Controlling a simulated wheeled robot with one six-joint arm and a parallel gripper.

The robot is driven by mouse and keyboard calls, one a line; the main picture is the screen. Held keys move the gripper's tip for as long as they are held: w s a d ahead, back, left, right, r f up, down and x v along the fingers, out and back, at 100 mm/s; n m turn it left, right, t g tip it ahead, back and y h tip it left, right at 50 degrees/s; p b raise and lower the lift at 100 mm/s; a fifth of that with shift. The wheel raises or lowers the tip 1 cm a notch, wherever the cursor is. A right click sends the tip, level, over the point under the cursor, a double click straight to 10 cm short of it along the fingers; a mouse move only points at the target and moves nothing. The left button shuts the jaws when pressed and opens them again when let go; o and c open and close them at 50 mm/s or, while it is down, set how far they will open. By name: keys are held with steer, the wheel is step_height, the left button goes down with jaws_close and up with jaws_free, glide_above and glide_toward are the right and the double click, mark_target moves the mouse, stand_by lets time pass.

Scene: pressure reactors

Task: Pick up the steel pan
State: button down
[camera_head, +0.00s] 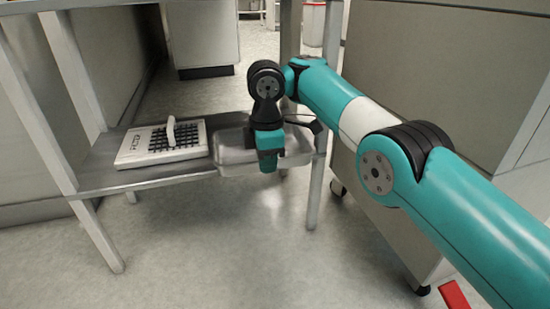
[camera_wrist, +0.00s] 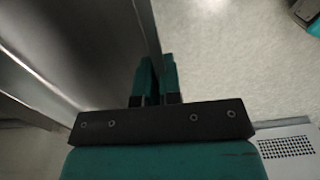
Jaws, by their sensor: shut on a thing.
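The steel pan (camera_head: 232,158) is a shallow grey rectangular tray at the right end of the low shelf in the head view. My gripper (camera_head: 269,161) points down at the pan's near side, and its fingers hide part of that side. In the wrist view, the fingers (camera_wrist: 157,78) are close together on the thin upright wall of the pan (camera_wrist: 147,32). My gripper is shut on this wall. Whether the pan's bottom touches the shelf cannot be told.
A white tray with dark wells and a pale handle-like bar (camera_head: 140,147) lies left of the pan on the shelf (camera_head: 95,172). Shelf legs (camera_head: 318,185) stand on both sides. A beige cabinet (camera_head: 440,70) is close on the right. The floor in front is clear.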

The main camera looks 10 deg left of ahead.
steer(key=shift+f, duration=0.1)
steer(key=c, duration=1.2)
jaws_free()
step_height(320, 180, up, 18)
steer(key=p, duration=1.2)
steer(key=shift+f, duration=0.25)
